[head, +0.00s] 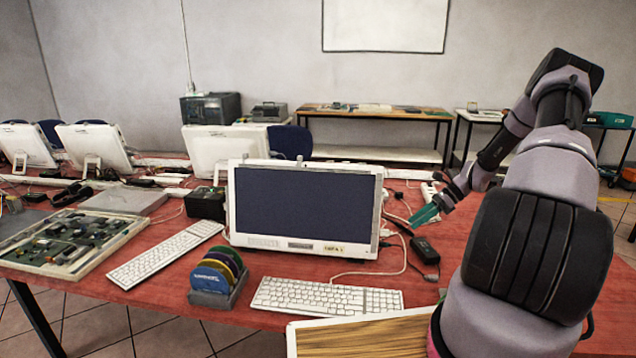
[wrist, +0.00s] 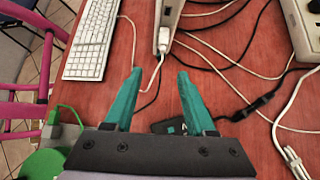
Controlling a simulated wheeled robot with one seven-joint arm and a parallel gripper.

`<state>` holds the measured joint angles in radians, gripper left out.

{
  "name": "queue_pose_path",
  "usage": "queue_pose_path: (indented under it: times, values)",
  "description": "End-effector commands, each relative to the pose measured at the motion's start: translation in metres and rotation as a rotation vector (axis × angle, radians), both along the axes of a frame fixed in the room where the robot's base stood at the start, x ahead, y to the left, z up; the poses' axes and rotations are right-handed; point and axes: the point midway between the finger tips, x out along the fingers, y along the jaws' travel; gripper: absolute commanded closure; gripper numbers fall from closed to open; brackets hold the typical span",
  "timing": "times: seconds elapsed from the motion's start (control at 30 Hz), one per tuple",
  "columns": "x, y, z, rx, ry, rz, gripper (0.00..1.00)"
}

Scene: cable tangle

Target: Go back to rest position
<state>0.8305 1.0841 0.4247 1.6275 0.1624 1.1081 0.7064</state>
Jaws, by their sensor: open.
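My gripper (head: 428,214) is at the end of my arm, over the red table to the right of the white monitor (head: 304,210). In the wrist view its two teal fingers (wrist: 157,100) are apart with nothing between them. Below them are the red tabletop, a white plug and cable (wrist: 152,76), and a black box (wrist: 170,127) partly hidden by the right finger. The black box also shows in the head view (head: 425,250), on the table below and near my gripper.
A white keyboard (head: 326,297) lies before the monitor, beside a rack of coloured discs (head: 217,275). Black and white cables (wrist: 235,65) cross the table by a power strip (wrist: 302,28). A wooden board (head: 365,337) is at the front. A pink chair (wrist: 25,90) stands beside the table.

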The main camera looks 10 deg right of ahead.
Motion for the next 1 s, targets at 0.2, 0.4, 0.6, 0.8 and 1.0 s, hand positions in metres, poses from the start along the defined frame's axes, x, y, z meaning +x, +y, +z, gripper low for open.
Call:
queue_pose_path:
  times: [0.2,0.4,0.6,0.8,1.0]
  values:
    - [-0.001,0.021,0.075,-0.165,-0.114,0.178,0.44]
    - [-0.017,0.050,0.157,-0.344,-0.252,0.376,0.44]
    - [-0.045,0.083,0.235,-0.506,-0.398,0.559,0.44]
    - [-0.088,0.115,0.303,-0.652,-0.554,0.723,0.44]
    - [-0.142,0.143,0.357,-0.783,-0.720,0.869,0.44]
